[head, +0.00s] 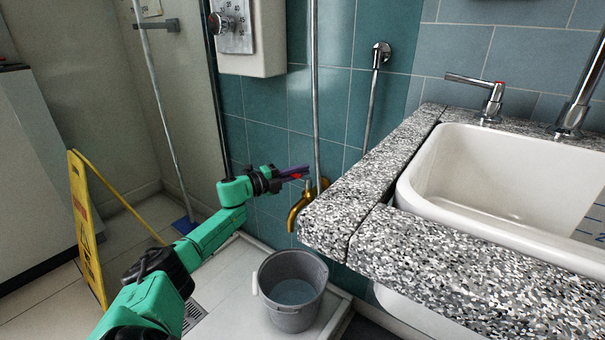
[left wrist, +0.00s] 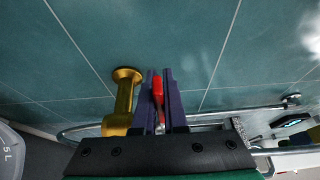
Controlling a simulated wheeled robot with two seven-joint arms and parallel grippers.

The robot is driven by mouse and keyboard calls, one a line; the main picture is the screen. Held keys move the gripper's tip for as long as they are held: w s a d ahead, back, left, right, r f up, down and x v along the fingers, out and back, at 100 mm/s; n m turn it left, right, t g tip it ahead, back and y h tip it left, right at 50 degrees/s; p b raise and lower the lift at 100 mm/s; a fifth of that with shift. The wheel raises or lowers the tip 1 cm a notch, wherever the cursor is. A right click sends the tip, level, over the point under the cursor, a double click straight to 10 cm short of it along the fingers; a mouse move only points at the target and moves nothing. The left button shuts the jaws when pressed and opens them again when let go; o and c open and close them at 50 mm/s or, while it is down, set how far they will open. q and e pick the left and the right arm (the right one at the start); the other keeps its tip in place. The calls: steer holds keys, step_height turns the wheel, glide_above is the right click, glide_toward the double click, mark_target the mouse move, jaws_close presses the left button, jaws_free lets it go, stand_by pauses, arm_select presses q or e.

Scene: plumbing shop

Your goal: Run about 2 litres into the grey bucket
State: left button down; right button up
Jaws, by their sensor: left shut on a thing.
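The grey bucket (head: 270,280) stands upright on the pale shower floor, below the brass tap (head: 298,208). A bluish surface that looks like water shows inside it; I cannot read its level. In the left wrist view the bucket's wall (left wrist: 12,150) shows at the left edge with a 5 L mark. The brass tap (left wrist: 122,105) comes out of the teal wall there. My left gripper (head: 290,174) is shut on the tap's red lever (left wrist: 158,92), its fingers on either side of it. I can make out no stream from the spout. My right gripper is out of view.
A speckled counter (head: 375,190) with a white sink (head: 500,180) juts out just right of the tap. A yellow floor sign (head: 86,225) stands left of my arm. A shower control box (head: 250,40) and a vertical pipe (head: 315,110) are above.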

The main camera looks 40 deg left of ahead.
arm_select(q)
steer(key=c, duration=1)
jaws_free()
steer(key=shift+o, duration=0.2)
steer(key=p+v, duration=0.6)
steer(key=v, duration=0.8)
steer(key=shift+s, duration=0.25)
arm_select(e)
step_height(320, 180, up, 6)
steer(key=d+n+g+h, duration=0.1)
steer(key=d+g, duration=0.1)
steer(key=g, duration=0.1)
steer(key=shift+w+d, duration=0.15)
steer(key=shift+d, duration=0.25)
arm_select(q)
steer(key=shift+a+r, duration=0.1)
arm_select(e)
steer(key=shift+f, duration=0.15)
